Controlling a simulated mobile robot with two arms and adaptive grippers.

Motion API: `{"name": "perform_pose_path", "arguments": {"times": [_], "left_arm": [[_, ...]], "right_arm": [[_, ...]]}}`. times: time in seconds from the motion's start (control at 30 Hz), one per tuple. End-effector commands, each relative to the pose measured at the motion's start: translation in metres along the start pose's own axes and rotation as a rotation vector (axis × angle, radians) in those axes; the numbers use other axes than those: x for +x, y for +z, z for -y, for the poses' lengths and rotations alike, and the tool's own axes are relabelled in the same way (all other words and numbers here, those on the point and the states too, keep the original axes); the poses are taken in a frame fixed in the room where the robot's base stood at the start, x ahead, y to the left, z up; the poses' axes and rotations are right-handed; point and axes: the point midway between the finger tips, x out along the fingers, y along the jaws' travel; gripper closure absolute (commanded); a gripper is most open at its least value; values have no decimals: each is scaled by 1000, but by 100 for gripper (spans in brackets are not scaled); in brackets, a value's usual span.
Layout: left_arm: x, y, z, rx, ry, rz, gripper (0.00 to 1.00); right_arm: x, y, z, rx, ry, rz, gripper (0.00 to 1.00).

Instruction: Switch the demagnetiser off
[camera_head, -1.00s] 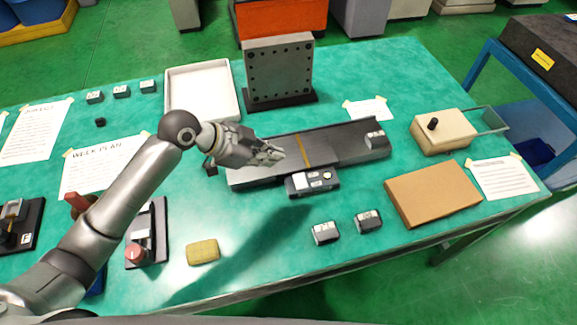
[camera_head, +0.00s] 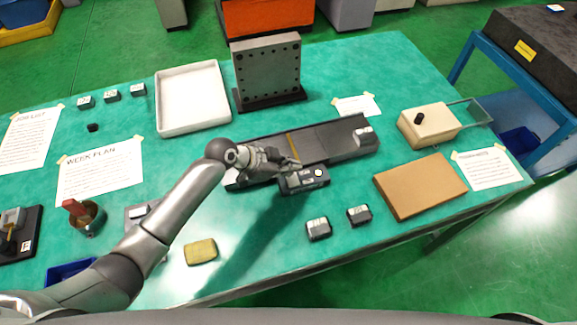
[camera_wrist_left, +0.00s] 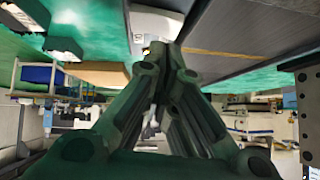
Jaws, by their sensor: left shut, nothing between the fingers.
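The demagnetiser (camera_head: 330,140) is a long dark bed with an orange stripe across it, lying in the middle of the green table. A small dark control box (camera_head: 304,181) with a pale round control sits at its front edge. My left gripper (camera_head: 294,164) is shut and empty, its fingertips at the back edge of the control box; I cannot tell whether they touch it. In the left wrist view the shut fingertips (camera_wrist_left: 170,52) are near the box's pale face (camera_wrist_left: 155,24), with the dark bed (camera_wrist_left: 235,30) to the right. The switch position cannot be read. My right gripper is not in view.
A drilled grey plate (camera_head: 268,70) stands upright behind the bed, beside a white tray (camera_head: 163,128). A beige box with a black knob (camera_head: 428,124) and a brown board (camera_head: 420,186) lie to the right. Two small dark blocks (camera_head: 319,229) sit in front.

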Motion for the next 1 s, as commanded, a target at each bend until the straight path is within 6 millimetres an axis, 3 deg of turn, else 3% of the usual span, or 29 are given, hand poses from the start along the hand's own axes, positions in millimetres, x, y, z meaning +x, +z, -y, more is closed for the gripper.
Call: {"name": "perform_pose_path", "arguments": {"times": [0.53,0.73,1.0], "left_arm": [[9,9,1,0,-1,-2,100],[18,18,3,0,0,-1,100],[14,14,2,-2,2,1,100]], "right_arm": [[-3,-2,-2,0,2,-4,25],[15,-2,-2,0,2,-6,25],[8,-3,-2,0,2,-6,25]]}}
